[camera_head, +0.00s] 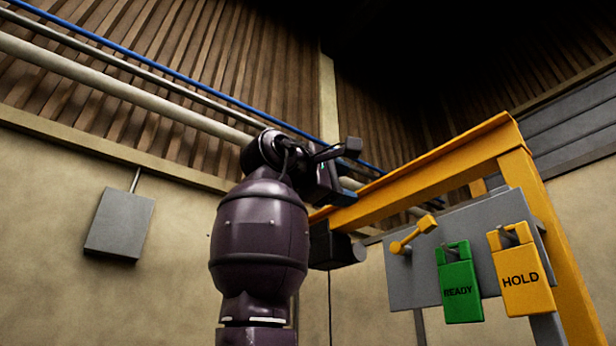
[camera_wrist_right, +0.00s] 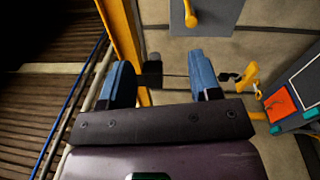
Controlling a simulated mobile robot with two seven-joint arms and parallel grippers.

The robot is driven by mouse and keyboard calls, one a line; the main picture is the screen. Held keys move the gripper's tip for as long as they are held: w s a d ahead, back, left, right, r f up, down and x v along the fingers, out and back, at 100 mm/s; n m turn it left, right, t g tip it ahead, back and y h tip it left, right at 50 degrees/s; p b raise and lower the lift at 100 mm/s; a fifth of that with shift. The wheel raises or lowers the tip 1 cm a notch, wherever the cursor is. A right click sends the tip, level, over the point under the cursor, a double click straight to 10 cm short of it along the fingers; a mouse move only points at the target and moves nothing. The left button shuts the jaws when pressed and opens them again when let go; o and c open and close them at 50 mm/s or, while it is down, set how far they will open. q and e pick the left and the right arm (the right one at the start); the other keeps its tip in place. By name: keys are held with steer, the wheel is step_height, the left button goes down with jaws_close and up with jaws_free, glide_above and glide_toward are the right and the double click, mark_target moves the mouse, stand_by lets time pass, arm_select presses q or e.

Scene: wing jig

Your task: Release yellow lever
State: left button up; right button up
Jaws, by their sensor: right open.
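The yellow lever (camera_head: 413,235) sits at the upper left of a grey panel (camera_head: 403,284) in the head view, its arm slanting up to the right. A yellow handle (camera_wrist_right: 190,14) on a grey plate shows at the top edge of the wrist view; it looks like the same lever. My right gripper (camera_head: 345,172) is raised left of and above the panel, apart from the lever. In the wrist view my right gripper (camera_wrist_right: 161,78) has its two blue fingers wide apart with nothing between them. My left gripper is not in view.
A green READY tag (camera_head: 458,285) and a yellow HOLD tag (camera_head: 522,275) hang on the panel. A yellow frame (camera_head: 435,180) runs above it. The wrist view shows another yellow handle (camera_wrist_right: 246,77) near a red patch (camera_wrist_right: 279,106). A grey box (camera_head: 119,223) is on the wall.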

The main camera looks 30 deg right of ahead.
steer(key=w+a+r+m+t, duration=0.1)
steer(key=t, duration=0.1)
steer(key=w+a+r+m+t+h, duration=0.1)
steer(key=t, duration=0.2)
steer(key=w+a+r+m+t+h, duration=0.1)
steer(key=t, duration=0.2)
steer(key=shift+w+a+m, duration=0.1)
steer(key=shift+a+m, duration=0.05)
steer(key=shift+m, duration=0.15)
